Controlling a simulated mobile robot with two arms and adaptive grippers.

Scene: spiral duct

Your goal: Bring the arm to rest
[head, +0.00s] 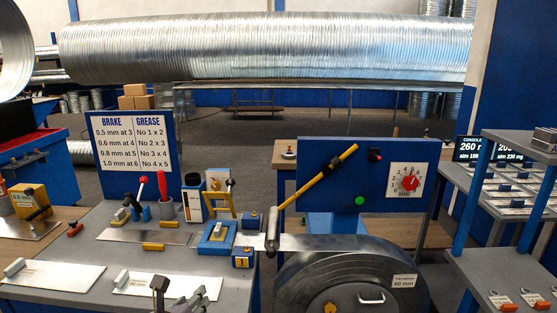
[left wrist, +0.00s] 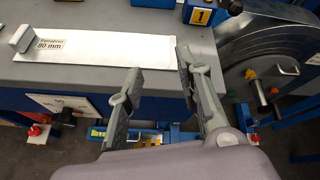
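My left gripper (head: 180,291) shows at the bottom of the head view, over the front edge of the grey bench (head: 80,240). In the left wrist view my left gripper (left wrist: 159,58) has its two fingers spread apart with nothing between them. Beyond the fingertips a white plate (left wrist: 110,49) with a grey block at its left end and an 80 mm label lies on the bench; the same plate (head: 190,286) shows in the head view, partly hidden by the gripper. Contact between fingers and plate cannot be told. My right gripper is in neither view.
A large dark coil (head: 335,270) with an 80 mm label stands right of the bench. A blue panel (head: 325,205) with a yellow lever (head: 320,176) and red dial (head: 410,183) rises behind it. Blue blocks and tools crowd the bench's back. A rack (head: 500,220) stands right.

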